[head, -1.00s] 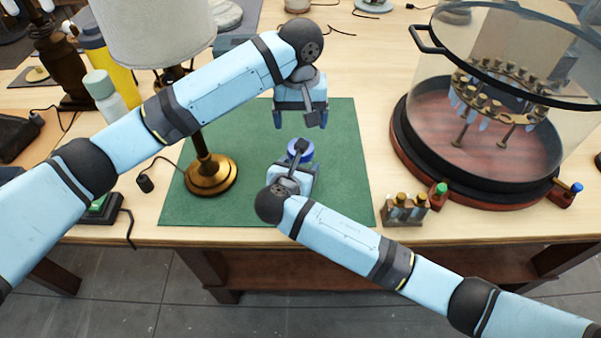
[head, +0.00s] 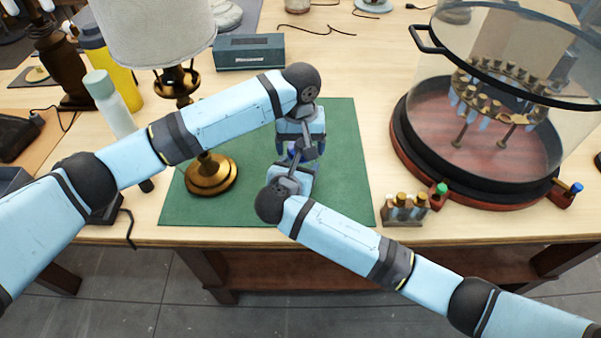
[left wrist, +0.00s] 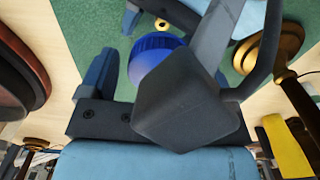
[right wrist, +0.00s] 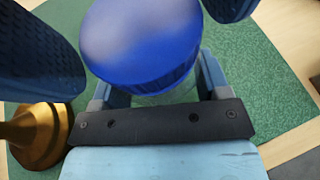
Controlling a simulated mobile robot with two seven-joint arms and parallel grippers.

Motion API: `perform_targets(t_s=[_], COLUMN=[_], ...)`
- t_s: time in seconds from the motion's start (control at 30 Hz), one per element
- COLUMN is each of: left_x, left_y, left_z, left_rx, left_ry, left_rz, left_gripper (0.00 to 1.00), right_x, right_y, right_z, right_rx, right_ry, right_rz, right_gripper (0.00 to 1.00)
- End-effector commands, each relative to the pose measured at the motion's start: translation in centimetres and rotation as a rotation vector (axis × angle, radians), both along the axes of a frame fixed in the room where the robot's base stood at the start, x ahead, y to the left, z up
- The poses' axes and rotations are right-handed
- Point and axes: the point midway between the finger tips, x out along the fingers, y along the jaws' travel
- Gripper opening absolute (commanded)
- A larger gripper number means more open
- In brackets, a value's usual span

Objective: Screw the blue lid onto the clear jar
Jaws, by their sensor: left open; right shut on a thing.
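The blue lid (right wrist: 140,45) sits over the mouth of the clear jar (right wrist: 170,95) in the right wrist view. I cannot tell whether its thread is engaged. The lid also shows in the left wrist view (left wrist: 152,52) and as a small blue patch in the head view (head: 294,150). My right gripper (head: 294,166) is shut on the jar below the lid, over the green mat. My left gripper (head: 301,141) is open above, its fingers on either side of the lid and apart from it. Most of the jar is hidden by the grippers and lid.
A brass lamp (head: 210,175) stands on the mat (head: 345,190) left of the grippers. A small rack of vials (head: 404,208) is by the front edge. A large glass chamber (head: 480,180) is at right. The mat's right part is clear.

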Motion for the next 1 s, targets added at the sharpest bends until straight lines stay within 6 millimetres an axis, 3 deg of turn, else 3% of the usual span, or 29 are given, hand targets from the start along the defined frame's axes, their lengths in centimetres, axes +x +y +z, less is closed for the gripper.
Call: perform_targets(t_s=[0.17,0.4,0.6,0.83,1.0], left_x=[0.00,0.00,0.00,0.01,0.01], left_y=[0.01,0.01,0.01,0.02,0.03], left_z=[0.00,0.02,0.02,0.01,0.00], left_rx=[0.000,0.000,0.000,0.000,0.001], left_ry=[0.000,0.000,0.000,0.001,0.001], left_rz=[0.000,0.000,-0.016,-0.254,-0.300], left_gripper=[0.83,0.33,0.33,0.32,0.32], right_x=[0.00,0.00,0.01,0.01,0.01], right_y=[0.02,0.01,0.01,0.01,0.00], right_z=[0.01,0.01,0.01,0.02,0.02], right_rx=[0.000,0.000,0.001,0.001,0.001], right_ry=[0.000,0.000,0.000,0.000,0.000], right_rz=[0.000,0.000,0.000,0.000,0.000], right_gripper=[0.03,0.03,0.03,0.03,0.03])
